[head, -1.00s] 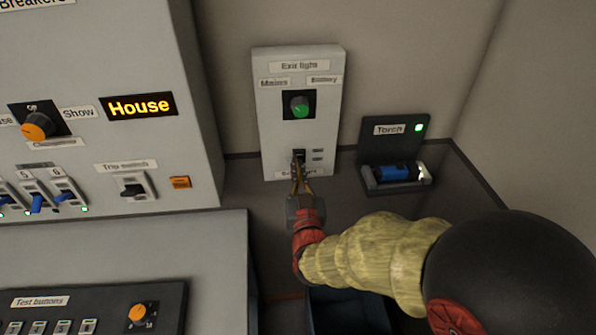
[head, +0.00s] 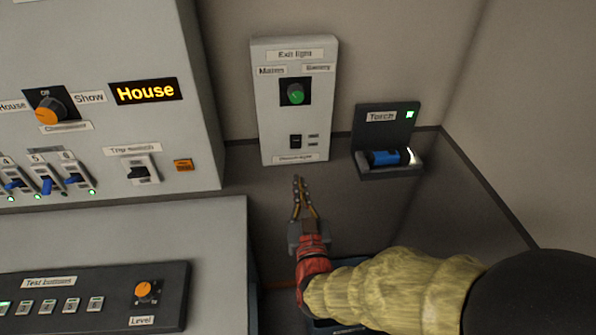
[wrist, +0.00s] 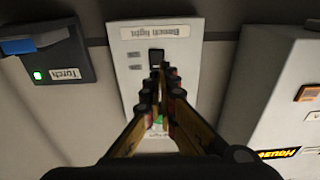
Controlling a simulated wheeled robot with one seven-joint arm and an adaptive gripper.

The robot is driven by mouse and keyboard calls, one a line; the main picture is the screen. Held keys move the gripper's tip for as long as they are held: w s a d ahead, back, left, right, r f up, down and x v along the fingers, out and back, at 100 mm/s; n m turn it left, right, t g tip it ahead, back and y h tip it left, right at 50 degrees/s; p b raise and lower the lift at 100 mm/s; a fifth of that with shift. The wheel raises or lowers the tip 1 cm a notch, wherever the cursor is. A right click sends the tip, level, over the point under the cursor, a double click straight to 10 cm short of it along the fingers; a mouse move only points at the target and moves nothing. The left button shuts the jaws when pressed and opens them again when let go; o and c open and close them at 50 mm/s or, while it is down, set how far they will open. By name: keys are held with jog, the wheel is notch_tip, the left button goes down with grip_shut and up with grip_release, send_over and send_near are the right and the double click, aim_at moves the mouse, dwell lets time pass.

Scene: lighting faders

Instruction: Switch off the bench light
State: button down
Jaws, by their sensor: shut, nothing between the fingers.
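The bench light switch is a small black rocker (head: 296,141) low on the white "Exit light" panel (head: 271,100), above a label (head: 295,159). In the wrist view the black rocker (wrist: 156,57) shows just beyond my fingertips, beside the "Bench light" label (wrist: 155,31). I cannot tell which way the rocker is set. My gripper (head: 299,180) is shut and empty. In the head view it is below the panel's lower edge, apart from the rocker.
A green knob (head: 295,94) is higher on the same panel. A torch (head: 385,158) sits in a dark holder to the right. A large grey cabinet with faders and an orange knob (head: 49,110) stands left. A test-button desk (head: 100,300) is at lower left.

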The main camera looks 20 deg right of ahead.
jog(key=shift+s+a+f, duration=0.1)
jog(key=shift+s+a, duration=0.05)
jog(key=shift+s, duration=0.85)
